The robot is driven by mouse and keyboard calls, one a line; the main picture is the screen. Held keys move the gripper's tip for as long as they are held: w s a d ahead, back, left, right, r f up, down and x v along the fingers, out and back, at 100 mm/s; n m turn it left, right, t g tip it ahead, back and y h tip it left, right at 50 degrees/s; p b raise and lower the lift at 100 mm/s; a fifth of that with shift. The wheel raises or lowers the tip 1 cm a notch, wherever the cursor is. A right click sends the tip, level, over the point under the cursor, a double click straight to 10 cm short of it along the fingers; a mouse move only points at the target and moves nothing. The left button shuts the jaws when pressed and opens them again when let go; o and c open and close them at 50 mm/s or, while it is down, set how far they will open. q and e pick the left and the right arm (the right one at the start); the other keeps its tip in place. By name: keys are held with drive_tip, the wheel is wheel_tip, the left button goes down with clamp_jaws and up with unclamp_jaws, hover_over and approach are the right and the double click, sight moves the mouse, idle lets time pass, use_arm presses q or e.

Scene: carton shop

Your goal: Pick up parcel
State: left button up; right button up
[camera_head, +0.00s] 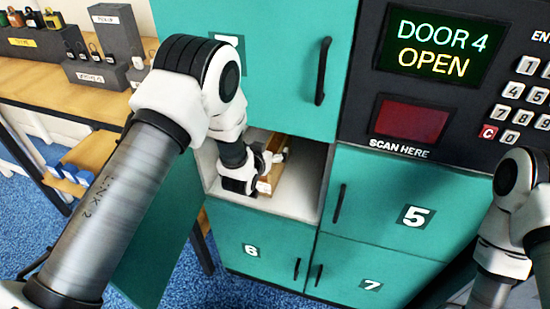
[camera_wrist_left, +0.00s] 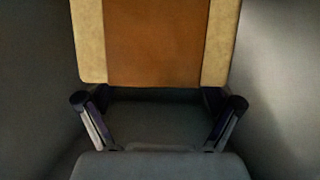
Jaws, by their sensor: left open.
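The parcel (camera_head: 282,178) is a brown box inside the open compartment of the teal locker, partly hidden by my left gripper. In the left wrist view the parcel (camera_wrist_left: 155,42) shows as a brown face with pale tan side bands, straight ahead. My left gripper (camera_head: 268,168) reaches into the compartment. In the left wrist view its two fingers (camera_wrist_left: 158,118) are spread apart at the near edge of the parcel; whether they touch it I cannot tell. My right arm shows at the right edge, but its gripper is out of view.
The locker screen (camera_head: 437,45) reads "DOOR 4 OPEN". The open door (camera_head: 158,240) hangs to the left of the compartment. The compartment floor (camera_head: 300,205) is bare at the front. Doors 5 (camera_head: 400,210), 6 (camera_head: 250,250) and 7 (camera_head: 365,280) are shut. A wooden counter (camera_head: 60,85) stands left.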

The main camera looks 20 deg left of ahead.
sight(274, 146)
use_arm(q)
drive_tip(key=x, duration=0.2)
drive_tip(key=f+x, duration=0.1)
drive_tip(key=x, duration=0.1)
drive_tip(key=shift+d, duration=0.2)
drive_tip(key=shift+s+r, duration=0.2)
drive_tip(key=c, duration=1.5)
clamp_jaws()
drive_tip(key=shift+r, duration=0.15)
